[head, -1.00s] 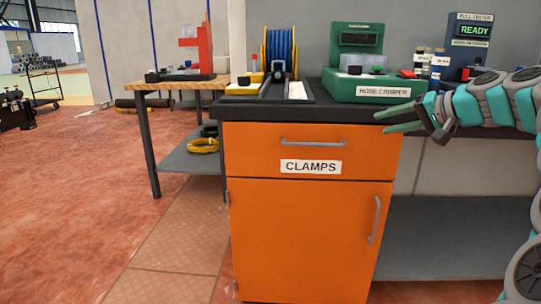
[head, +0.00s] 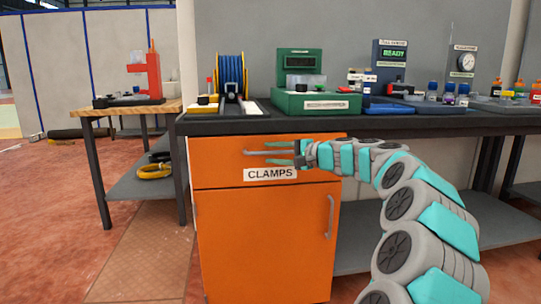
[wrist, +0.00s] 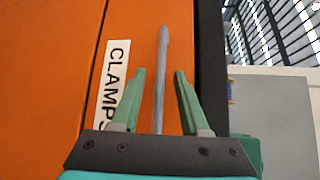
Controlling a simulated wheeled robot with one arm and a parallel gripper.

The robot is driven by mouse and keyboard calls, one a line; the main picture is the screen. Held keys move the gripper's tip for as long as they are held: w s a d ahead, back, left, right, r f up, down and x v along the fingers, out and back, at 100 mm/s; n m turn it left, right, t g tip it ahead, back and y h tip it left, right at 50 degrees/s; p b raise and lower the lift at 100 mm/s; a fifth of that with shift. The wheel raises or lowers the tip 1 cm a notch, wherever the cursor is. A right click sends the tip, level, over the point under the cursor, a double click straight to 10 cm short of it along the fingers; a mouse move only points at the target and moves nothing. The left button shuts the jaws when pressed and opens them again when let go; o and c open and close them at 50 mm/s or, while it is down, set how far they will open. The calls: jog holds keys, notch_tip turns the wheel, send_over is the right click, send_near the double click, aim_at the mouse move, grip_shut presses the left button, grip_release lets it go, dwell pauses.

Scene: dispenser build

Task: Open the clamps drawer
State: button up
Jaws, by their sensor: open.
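The orange clamps drawer (head: 222,170) is the top drawer of the cabinet, with a white CLAMPS label (head: 270,174) and a grey bar handle (head: 262,153). Its front looks flush with the cabinet. My gripper (head: 284,154) is open in front of the drawer, at the right part of the handle. In the wrist view, the handle (wrist: 161,75) lies between the two green fingers of my gripper (wrist: 158,85), with a gap on each side. The label (wrist: 112,78) shows left of the fingers, partly hidden by one.
A cabinet door (head: 262,245) with its own handle (head: 329,217) is below the drawer. The dark worktop (head: 235,124) above carries a green hose crimper (head: 315,102) and a blue hose reel (head: 231,72).

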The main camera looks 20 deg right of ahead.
jog(key=shift+w+a+f, duration=0.1)
jog(key=shift+w+a, duration=0.1)
jog(key=shift+w, duration=0.2)
jog(key=shift+c, duration=0.3)
grip_shut()
dwell(0.9)
